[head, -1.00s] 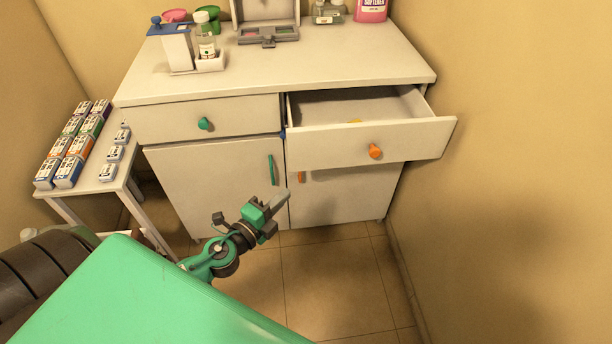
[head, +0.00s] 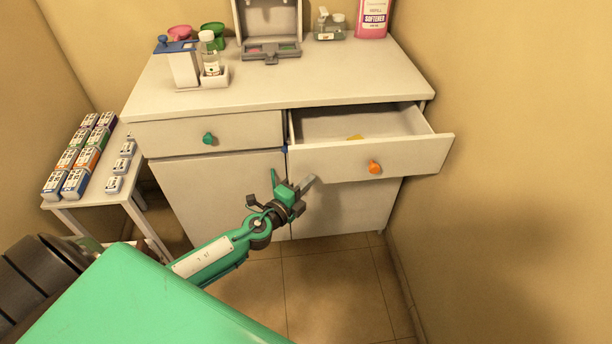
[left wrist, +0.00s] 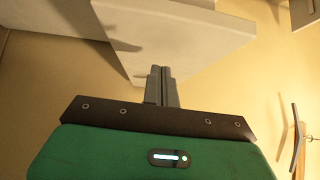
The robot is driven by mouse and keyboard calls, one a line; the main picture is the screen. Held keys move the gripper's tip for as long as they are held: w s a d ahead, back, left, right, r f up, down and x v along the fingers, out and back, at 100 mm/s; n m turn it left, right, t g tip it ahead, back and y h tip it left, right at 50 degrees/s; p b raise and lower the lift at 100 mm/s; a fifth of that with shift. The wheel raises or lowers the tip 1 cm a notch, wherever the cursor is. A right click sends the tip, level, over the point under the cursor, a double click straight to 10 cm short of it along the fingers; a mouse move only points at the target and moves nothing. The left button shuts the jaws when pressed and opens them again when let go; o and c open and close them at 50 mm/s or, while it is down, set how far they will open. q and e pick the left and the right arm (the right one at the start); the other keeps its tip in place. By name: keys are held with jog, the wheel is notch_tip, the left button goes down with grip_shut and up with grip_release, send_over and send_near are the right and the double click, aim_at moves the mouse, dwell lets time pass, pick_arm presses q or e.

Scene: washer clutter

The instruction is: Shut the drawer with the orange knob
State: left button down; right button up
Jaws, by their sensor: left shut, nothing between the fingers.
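The drawer with the orange knob (head: 415,155) is pulled out at the upper right of the white cabinet. My left gripper (head: 309,182) is shut and empty, in front of the cabinet, just below and near the left end of the drawer front. In the left wrist view the shut fingers (left wrist: 161,72) point toward a pale panel (left wrist: 180,35), which seems to be the drawer front. I cannot tell whether they touch it. My right gripper is out of view.
The drawer with the teal knob (head: 208,138) is closed. Bottles and boxes stand on the cabinet top (head: 330,75). A side table (head: 120,192) with small boxes is at the left. A wall (head: 520,180) stands close at the right. The floor in front is clear.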

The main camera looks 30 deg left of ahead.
pick_arm(q)
jog(key=shift+w+a, duration=0.55)
jog(key=shift+w, duration=0.25)
jog(key=shift+a, duration=0.1)
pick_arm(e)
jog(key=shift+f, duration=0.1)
